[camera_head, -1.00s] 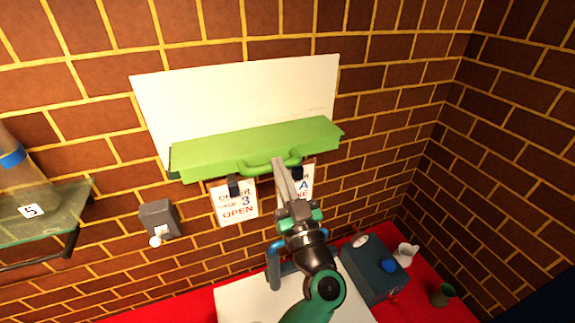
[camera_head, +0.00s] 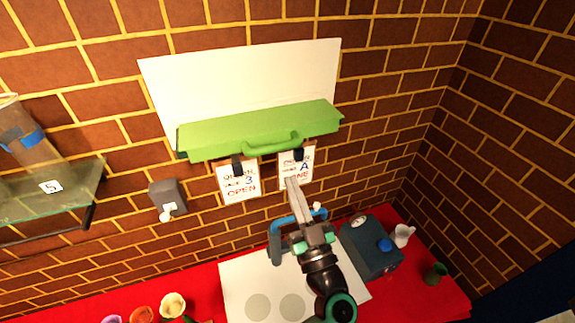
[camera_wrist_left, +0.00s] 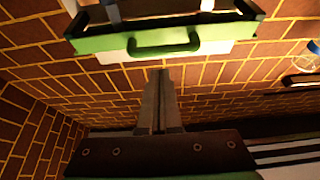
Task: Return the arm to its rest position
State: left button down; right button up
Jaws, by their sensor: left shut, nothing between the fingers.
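My left gripper (camera_head: 293,185) is shut and empty, with its grey fingers pressed together. In the head view it shows in front of the lower part of the right order card (camera_head: 296,163), below the green rail box (camera_head: 260,131) on the wall. In the left wrist view the fingers (camera_wrist_left: 160,78) point toward the wall, and the green box with its handle (camera_wrist_left: 165,46) is beyond their tips, apart from them. My right gripper is not in view.
A white board (camera_head: 245,85) is behind the green box. A left order card (camera_head: 238,182) hangs beside the right one. A glass shelf (camera_head: 45,195) is at left.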

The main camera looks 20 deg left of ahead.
pick_arm(q)
jog(key=shift+s+d+f, duration=0.3)
jog(key=shift+s+d, duration=0.05)
jog(key=shift+s, duration=0.15)
